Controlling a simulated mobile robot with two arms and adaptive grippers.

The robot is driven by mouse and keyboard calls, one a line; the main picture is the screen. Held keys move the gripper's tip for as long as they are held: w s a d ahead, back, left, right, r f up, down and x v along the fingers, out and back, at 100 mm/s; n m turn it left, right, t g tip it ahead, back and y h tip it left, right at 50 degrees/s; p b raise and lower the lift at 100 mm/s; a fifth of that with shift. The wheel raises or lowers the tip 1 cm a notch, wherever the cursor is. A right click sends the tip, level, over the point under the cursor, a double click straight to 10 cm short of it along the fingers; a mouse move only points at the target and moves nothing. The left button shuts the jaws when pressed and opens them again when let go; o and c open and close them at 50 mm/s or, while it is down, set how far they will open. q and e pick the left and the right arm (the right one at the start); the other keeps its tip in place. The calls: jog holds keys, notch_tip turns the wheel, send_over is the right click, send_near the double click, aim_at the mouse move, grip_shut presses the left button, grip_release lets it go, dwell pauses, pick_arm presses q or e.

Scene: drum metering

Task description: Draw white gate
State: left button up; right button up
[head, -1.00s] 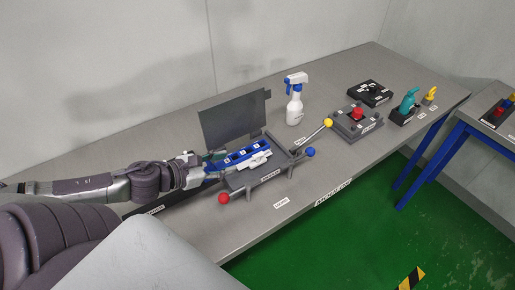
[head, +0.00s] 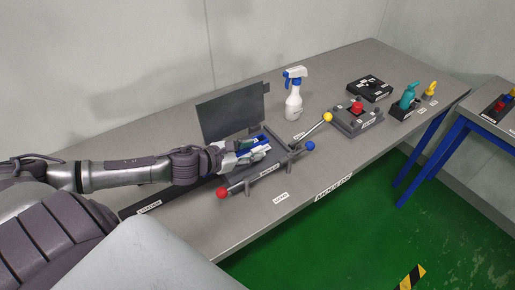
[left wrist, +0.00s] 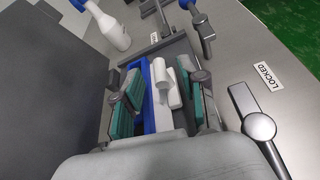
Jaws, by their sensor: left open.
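The white gate (left wrist: 184,80), a white slide with a raised white knob, lies beside a blue strip (left wrist: 159,92) in the grey device on the bench. My left gripper (left wrist: 163,98) is open, its teal finger pads on either side of the blue strip and the white gate. In the head view my left gripper (head: 236,151) covers much of the gate. I cannot tell whether either pad touches the gate. My right gripper is not in view.
A dark lid (head: 232,117) stands upright behind the device. A red knob (head: 222,193), a blue knob (head: 310,146) and a yellow knob (head: 328,117) stick out around it. A white spray bottle (head: 293,103) stands behind.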

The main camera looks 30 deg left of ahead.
pick_arm(q)
jog(key=shift+p+x, duration=0.3)
jog(key=shift+x, duration=1.1)
grip_shut()
